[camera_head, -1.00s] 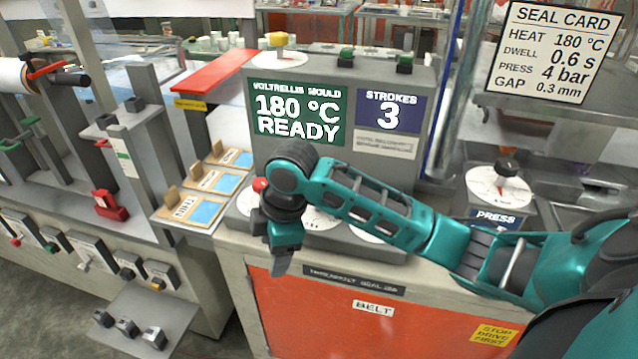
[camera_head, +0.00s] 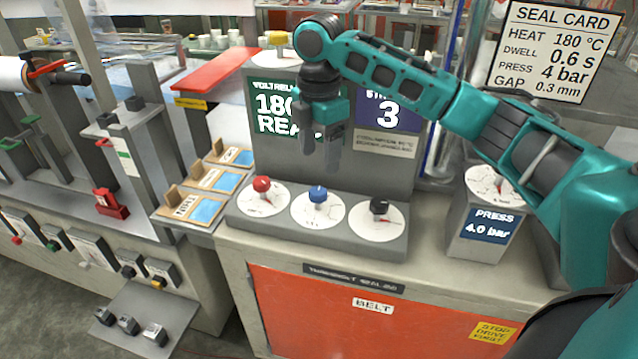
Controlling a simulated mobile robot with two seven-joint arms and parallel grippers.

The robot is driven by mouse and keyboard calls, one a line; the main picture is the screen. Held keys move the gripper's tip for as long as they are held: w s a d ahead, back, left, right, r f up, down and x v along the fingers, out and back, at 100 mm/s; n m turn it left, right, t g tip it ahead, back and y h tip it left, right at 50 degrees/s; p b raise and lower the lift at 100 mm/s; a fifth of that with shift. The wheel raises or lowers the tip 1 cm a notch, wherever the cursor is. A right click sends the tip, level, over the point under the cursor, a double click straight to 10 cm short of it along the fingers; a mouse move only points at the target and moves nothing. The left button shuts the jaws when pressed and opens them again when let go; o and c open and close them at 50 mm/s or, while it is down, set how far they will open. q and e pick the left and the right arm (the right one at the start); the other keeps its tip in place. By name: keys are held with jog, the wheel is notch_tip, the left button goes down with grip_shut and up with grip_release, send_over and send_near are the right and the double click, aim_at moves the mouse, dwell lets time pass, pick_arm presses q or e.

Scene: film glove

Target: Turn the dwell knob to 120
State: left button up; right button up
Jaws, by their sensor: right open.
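Three white dials stand in a row on the sloped front of the grey machine. The left one has a red knob (camera_head: 262,184), the middle one a blue knob (camera_head: 318,194), the right one a black knob (camera_head: 379,207). Their markings are too small to read, so I cannot tell which is the dwell knob. My right gripper (camera_head: 322,158) is open and empty, fingers pointing down. It hangs above the dials, apart from them, in front of the green screen (camera_head: 262,112). My left gripper is not in view.
The seal card (camera_head: 553,50) reads dwell 0.6 s. A press dial (camera_head: 484,180) with a 4.0 bar display (camera_head: 487,226) stands to the right, partly behind my arm. Wooden-edged cards (camera_head: 205,210) lie left of the dials. A yellow knob (camera_head: 277,39) tops the machine.

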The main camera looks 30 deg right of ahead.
aim_at(319, 190)
notch_tip(319, 190, down, 8)
jog(key=shift+f, duration=0.1)
dwell(0.4)
jog(key=c, duration=1.1)
